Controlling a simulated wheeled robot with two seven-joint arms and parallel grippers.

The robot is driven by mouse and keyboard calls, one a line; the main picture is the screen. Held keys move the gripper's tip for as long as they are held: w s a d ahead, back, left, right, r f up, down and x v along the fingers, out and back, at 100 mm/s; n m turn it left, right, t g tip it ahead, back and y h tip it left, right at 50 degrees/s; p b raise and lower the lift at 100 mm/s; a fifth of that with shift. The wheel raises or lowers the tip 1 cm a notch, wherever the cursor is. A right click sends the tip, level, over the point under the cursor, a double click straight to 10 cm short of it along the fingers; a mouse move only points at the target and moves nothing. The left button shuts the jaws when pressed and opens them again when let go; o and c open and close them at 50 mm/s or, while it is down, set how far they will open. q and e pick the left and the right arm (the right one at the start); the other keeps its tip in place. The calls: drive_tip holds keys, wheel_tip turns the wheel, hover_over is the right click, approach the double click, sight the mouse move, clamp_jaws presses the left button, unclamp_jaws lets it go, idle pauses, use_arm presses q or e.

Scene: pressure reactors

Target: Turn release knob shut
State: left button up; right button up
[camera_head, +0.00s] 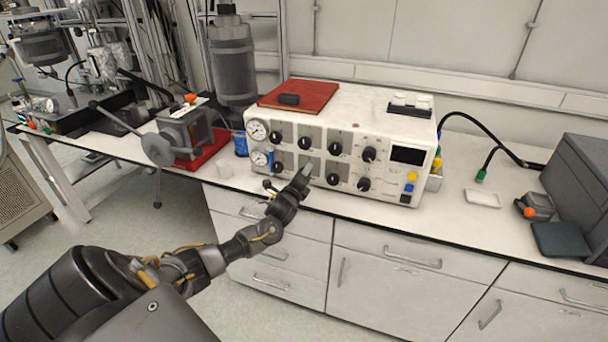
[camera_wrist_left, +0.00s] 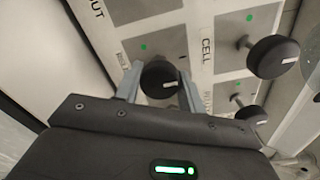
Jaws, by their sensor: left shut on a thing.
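The white control box (camera_head: 390,122) stands on the counter with two rows of black knobs on its front. My left gripper (camera_head: 304,174) reaches its lower row and hides the knob there in the head view. In the left wrist view, a round black knob (camera_wrist_left: 159,82) with a white mark sits between the two grey fingers of the left gripper (camera_wrist_left: 158,88), which are shut on it. A partly covered label starting with "RE" is beside this knob. My right gripper is not in view.
Other black knobs (camera_wrist_left: 273,57) are close by on the panel, near a "CELL" label. Two gauges (camera_head: 257,130) are at the box's left end. A red-based device (camera_head: 185,135) stands left of the box. The counter to the right has a small white tray (camera_head: 482,198).

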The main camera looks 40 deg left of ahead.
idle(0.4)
use_arm(q)
drive_tip(key=o, duration=1)
drive_tip(key=shift+c, duration=0.2)
drive_tip(key=b+v, duration=0.1)
drive_tip(key=v, duration=0.9)
drive_tip(key=shift+s+d, duration=0.2)
drive_tip(key=shift+s, duration=0.15)
